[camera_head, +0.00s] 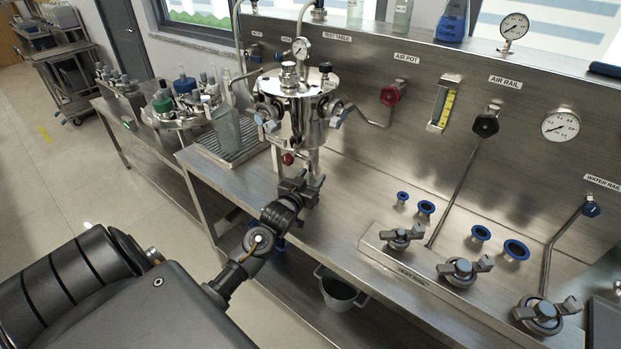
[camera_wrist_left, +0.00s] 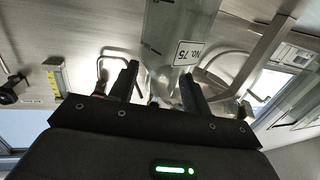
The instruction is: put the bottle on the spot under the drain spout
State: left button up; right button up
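A clear glass bottle (camera_wrist_left: 172,35) with a "NO. 75" label fills the upper middle of the left wrist view, just at my left gripper's fingers. That view is upside down, and I cannot tell whether the fingers touch the glass. My left gripper (camera_head: 303,183) is below the steel vessel (camera_head: 300,105), near the bench's front edge. Its two fingers (camera_wrist_left: 160,85) stand apart. In the head view a clear bottle (camera_head: 228,132) stands upright left of the vessel; I cannot tell whether it is the labelled one. The drain area has a red-handled valve (camera_head: 288,158). My right gripper is out of view.
A grated tray (camera_head: 248,150) lies left of the vessel. Flasks with green and blue caps (camera_head: 175,95) stand further left. Clamp fittings (camera_head: 400,237) and blue rings (camera_head: 426,207) occupy the bench's right. A bucket (camera_head: 340,292) is on the lower shelf. The bench middle is clear.

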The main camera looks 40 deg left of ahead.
pick_arm(q)
jog(key=shift+r, duration=0.25)
jog(key=b+v, duration=0.2)
jog(key=v, duration=1)
jog(key=shift+f, duration=0.1)
